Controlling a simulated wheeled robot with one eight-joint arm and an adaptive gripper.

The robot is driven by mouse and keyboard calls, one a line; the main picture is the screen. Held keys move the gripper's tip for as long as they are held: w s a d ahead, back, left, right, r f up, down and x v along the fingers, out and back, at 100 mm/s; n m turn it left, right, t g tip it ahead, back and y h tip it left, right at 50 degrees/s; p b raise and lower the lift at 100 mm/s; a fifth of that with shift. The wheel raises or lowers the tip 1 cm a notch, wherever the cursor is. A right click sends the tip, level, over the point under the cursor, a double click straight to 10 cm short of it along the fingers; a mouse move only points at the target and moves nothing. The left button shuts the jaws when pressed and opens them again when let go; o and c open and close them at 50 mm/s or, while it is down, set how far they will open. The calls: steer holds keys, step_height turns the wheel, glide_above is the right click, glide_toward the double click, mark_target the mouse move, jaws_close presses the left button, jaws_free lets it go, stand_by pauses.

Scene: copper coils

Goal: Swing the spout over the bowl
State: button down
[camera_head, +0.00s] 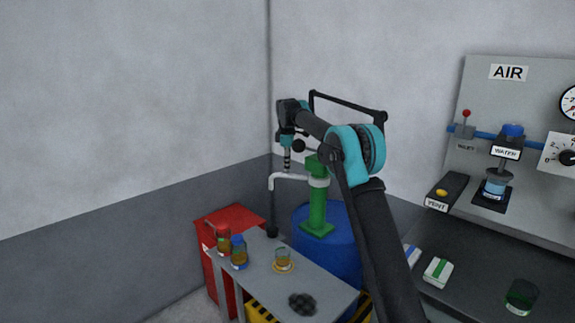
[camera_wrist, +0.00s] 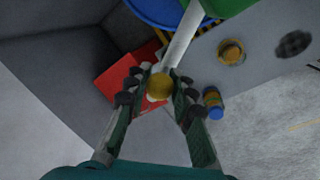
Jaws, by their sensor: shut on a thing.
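The white spout (camera_head: 272,200) runs left from the green pump (camera_head: 318,198) and bends down to a dark end near the table's back left edge. My gripper (camera_head: 286,168) is over the spout's horizontal part. In the wrist view, my gripper (camera_wrist: 158,86) is shut on a brass-coloured knob (camera_wrist: 159,87) at the outer end of the spout (camera_wrist: 180,48). A small clear vessel with amber contents (camera_head: 283,256), which looks like the bowl, sits on the table. It also shows in the wrist view (camera_wrist: 232,52). The spout's end is left of this vessel, not above it.
The pump stands on a blue drum (camera_head: 340,240). A grey table (camera_head: 262,252) holds two amber bottles (camera_head: 239,252) at its left and a dark patterned pad (camera_head: 302,303) at front. A red cabinet (camera_head: 235,216) is behind. A panel (camera_head: 520,200) stands right.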

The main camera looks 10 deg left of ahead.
steer(key=shift+s+n, duration=0.8)
steer(key=shift+s, duration=0.25)
steer(key=s+d+n+g+y, duration=0.1)
steer(key=s+d+n, duration=0.4)
steer(key=s+n, duration=0.5)
steer(key=shift+s+d+y, duration=0.15)
steer(key=shift+s+y, duration=0.2)
steer(key=shift+y, duration=0.05)
steer(key=c, duration=1.3)
jaws_free()
steer(key=shift+s, duration=0.1)
steer(key=shift+o, duration=0.2)
steer(key=v, duration=1.2)
